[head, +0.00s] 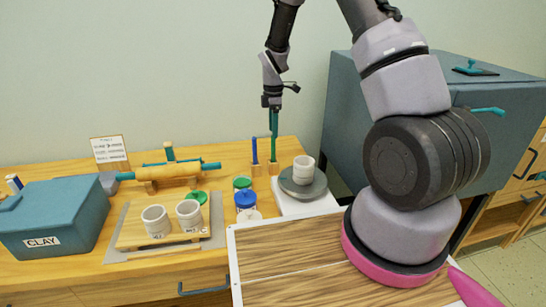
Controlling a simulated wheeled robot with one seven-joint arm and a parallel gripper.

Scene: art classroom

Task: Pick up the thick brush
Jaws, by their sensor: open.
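Two upright brushes stand in small wooden holders at the back of the wooden table. The right one is a teal brush (274,125), which looks longer and thicker. The left one is a thinner blue brush (254,150). My gripper (272,104) points down right above the teal brush, at its top end. The jaws are open, but the fingers are small and dark here. I cannot tell whether the top of the brush is between them or just below.
A white cup (303,172) on a grey wheel (302,187) stands close right of the holders. Jars with green (242,182) and blue lids (246,198) stand in front. Two cups, a rolling pin (170,172) and the CLAY box (55,218) are left. A blue-grey cabinet (345,125) rises at right.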

